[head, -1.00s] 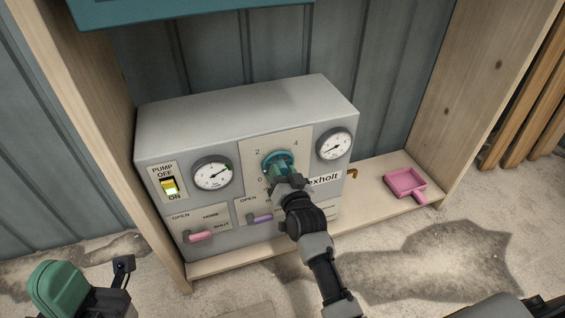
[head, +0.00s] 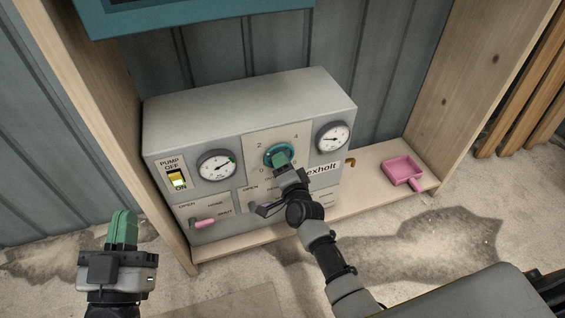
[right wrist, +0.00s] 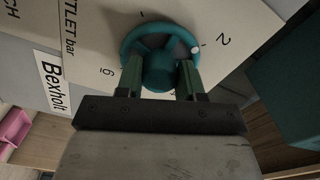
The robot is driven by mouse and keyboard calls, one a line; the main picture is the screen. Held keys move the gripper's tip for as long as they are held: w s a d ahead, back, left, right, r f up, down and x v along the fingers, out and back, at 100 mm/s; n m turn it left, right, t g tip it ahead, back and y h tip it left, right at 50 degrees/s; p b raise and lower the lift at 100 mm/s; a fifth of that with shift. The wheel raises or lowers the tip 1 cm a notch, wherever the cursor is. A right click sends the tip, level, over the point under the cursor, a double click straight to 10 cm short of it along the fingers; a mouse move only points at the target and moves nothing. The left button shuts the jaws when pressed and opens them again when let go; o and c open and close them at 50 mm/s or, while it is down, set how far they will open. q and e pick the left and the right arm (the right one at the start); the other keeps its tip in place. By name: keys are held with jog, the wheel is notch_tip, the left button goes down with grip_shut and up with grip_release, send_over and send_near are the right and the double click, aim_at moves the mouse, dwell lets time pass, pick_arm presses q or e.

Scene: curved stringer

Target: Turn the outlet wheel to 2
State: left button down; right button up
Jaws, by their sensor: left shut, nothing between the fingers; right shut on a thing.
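The teal outlet wheel (head: 268,147) is on the front of the grey pump box, inside a dial marked 0, 2, 4 and 6. In the right wrist view the wheel (right wrist: 185,28) has a white dot on its rim, beside the printed 2 (right wrist: 224,40). Whether they line up exactly I cannot tell. My right gripper (head: 281,160) is at the wheel's middle; its green fingers (right wrist: 160,78) are shut on it, one either side of the hub. My left gripper (head: 123,218) is shut and empty, left of the box and away from it.
The box carries two round gauges (head: 216,167) (head: 333,137), a lit pump switch (head: 177,180) and a pink lever (head: 204,223). A pink scoop (head: 402,172) lies on the shelf, between wooden side walls.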

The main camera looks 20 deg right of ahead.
pick_arm(q)
jog(key=shift+w+f+g, duration=0.1)
jog(key=shift+f+g, duration=0.2)
pick_arm(e)
jog(key=shift+m, duration=0.7)
pick_arm(q)
jog(key=shift+f, duration=0.1)
pick_arm(e)
jog(key=shift+m, duration=0.3)
jog(key=o, duration=0.9)
pick_arm(q)
notch_tip(320, 180, down, 8)
jog(key=s+a+g+y+p, duration=0.1)
jog(key=a+g+y+p, duration=0.1)
jog(key=g, duration=0.5)
jog(key=shift+s+p, duration=0.35)
jog(key=shift+p, duration=0.15)
pick_arm(e)
jog(key=shift+s+d, duration=0.2)
jog(key=shift+s, duration=5.2)
